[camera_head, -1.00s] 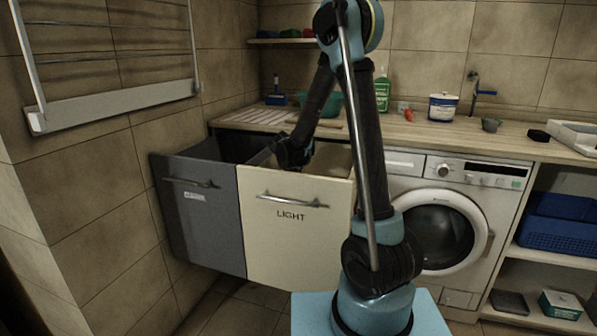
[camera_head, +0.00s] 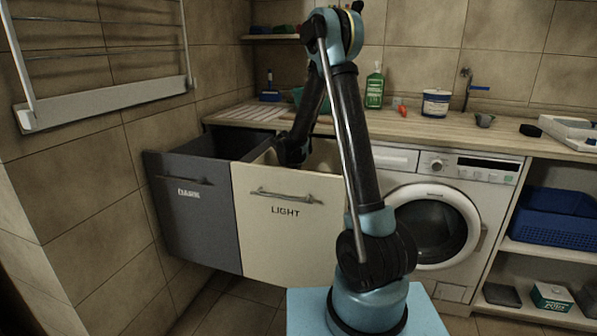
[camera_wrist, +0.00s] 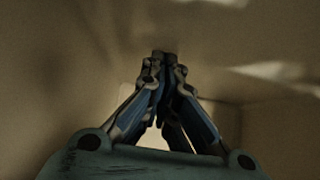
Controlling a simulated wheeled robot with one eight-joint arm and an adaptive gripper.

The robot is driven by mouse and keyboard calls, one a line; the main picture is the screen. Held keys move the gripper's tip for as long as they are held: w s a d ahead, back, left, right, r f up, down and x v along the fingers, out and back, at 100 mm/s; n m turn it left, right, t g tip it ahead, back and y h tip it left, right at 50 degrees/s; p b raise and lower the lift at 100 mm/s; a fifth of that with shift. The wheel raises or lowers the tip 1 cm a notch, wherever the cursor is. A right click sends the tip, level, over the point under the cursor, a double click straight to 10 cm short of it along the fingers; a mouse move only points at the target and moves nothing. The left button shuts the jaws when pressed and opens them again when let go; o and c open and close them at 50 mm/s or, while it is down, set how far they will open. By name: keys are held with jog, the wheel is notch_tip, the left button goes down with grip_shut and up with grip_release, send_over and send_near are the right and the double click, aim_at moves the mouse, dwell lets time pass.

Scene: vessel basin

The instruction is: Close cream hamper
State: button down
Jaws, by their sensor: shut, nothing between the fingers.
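The cream hamper (camera_head: 285,235), marked LIGHT, is tilted out at the top and stands open, with a metal bar handle (camera_head: 285,196) on its front. My arm reaches down into its open top, behind the front panel. My gripper is inside the hamper; its fingertips are hidden by the panel in the head view. In the wrist view my gripper (camera_wrist: 163,57) is shut, its fingertips together and empty, with plain cream inner walls (camera_wrist: 75,85) around it. I cannot tell whether it touches a wall.
A grey hamper (camera_head: 195,220), marked DARK, also stands open, directly left of the cream one. A washing machine (camera_head: 478,172) is at the right under the wooden counter (camera_head: 400,124). A wall-mounted drying rack (camera_head: 105,98) hangs at the left.

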jog(key=w, duration=0.1)
jog(key=w+d, duration=0.1)
jog(key=w, duration=0.2)
jog(key=shift+w+d, duration=0.3)
jog(key=shift+r, duration=0.1)
